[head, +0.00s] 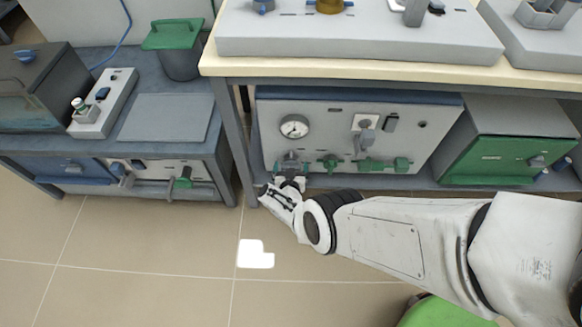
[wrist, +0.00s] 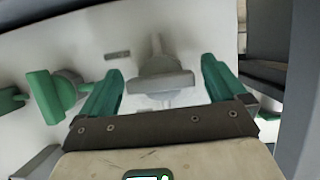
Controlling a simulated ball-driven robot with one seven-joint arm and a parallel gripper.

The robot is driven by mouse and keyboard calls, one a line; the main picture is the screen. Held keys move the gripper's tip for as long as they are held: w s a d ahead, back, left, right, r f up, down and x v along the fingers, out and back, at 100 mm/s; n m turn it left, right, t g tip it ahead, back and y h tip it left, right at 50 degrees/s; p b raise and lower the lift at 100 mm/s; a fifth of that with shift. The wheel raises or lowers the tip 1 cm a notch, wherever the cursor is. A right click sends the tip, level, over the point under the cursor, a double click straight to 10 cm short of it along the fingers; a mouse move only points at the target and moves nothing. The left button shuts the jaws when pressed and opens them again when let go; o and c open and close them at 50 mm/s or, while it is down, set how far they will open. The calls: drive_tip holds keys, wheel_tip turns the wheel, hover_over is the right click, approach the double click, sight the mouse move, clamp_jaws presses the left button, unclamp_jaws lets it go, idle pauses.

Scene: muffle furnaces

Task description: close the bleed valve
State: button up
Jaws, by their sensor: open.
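A grey valve handle (wrist: 162,83) on the pale panel lies between the fingers of my gripper (wrist: 161,68) in the wrist view. The fingers have green tips, stand apart on either side of the handle, and no contact is visible. In the head view my gripper (head: 290,172) is at the lower left of the panel (head: 345,118) and largely covers this valve. Green valves (head: 330,164) and (head: 385,165) sit to its right; one also shows in the wrist view (wrist: 62,92). No readable label shows which one is the bleed valve.
A pressure gauge (head: 294,127) is above the gripper on the panel. The bench top (head: 350,68) overhangs the panel, and a bench leg (head: 236,140) stands close on the left. A green box (head: 500,158) is at the right.

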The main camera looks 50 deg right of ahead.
drive_tip(key=p+v, duration=0.7)
drive_tip(key=v, duration=0.3)
drive_tip(key=shift+s+a, duration=0.2)
drive_tip(key=shift+r, duration=0.1)
idle(0.4)
